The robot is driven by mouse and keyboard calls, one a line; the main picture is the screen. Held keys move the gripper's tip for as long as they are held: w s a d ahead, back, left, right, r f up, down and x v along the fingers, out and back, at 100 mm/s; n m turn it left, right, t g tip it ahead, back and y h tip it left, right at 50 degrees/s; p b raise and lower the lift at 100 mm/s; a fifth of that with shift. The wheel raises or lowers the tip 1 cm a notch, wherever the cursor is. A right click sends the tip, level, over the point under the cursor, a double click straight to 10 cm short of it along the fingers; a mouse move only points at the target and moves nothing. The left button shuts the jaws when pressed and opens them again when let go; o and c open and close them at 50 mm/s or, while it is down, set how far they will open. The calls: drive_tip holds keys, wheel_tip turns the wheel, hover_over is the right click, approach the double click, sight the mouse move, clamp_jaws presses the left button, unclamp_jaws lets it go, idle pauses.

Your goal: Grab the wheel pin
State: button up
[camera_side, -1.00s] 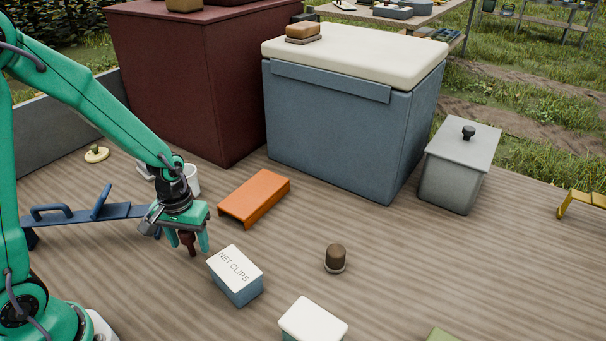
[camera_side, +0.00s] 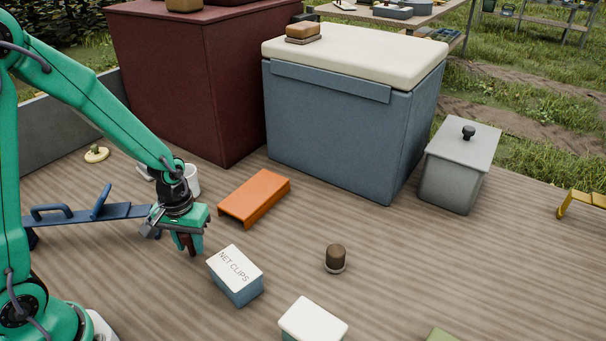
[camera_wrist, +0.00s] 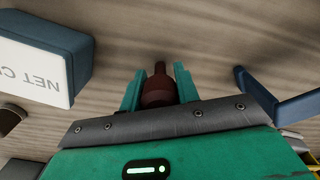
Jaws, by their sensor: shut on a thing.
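The wheel pin (camera_wrist: 159,88) is dark reddish brown, with a wide body and a narrower tip. In the wrist view it sits between the two green fingers of my gripper (camera_wrist: 158,86). In the side view the pin (camera_side: 191,245) shows between the fingertips of my gripper (camera_side: 189,242), its lower end close to the deck. The fingers are shut on the pin. Its upper part is hidden by the gripper, and I cannot tell whether its tip touches the deck.
A NET CLIPS box (camera_side: 237,283) stands just right of my gripper. An orange channel piece (camera_side: 254,198) lies behind it. A blue bracket (camera_side: 125,211) is on the left. A brown knob-like piece (camera_side: 335,257) and a white-lidded box (camera_side: 313,320) are farther right. Bare deck lies between them.

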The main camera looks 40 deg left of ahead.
drive_tip(key=shift+r, duration=0.15)
drive_tip(key=shift+r, duration=1.15)
drive_tip(key=shift+d+r, duration=0.1)
drive_tip(key=shift+r, duration=0.8)
drive_tip(key=s+d+r, duration=0.5)
drive_tip(key=d+r, duration=0.1)
drive_tip(key=d, duration=0.4)
drive_tip(key=shift+s+r, duration=0.25)
drive_tip(key=shift+r, duration=0.05)
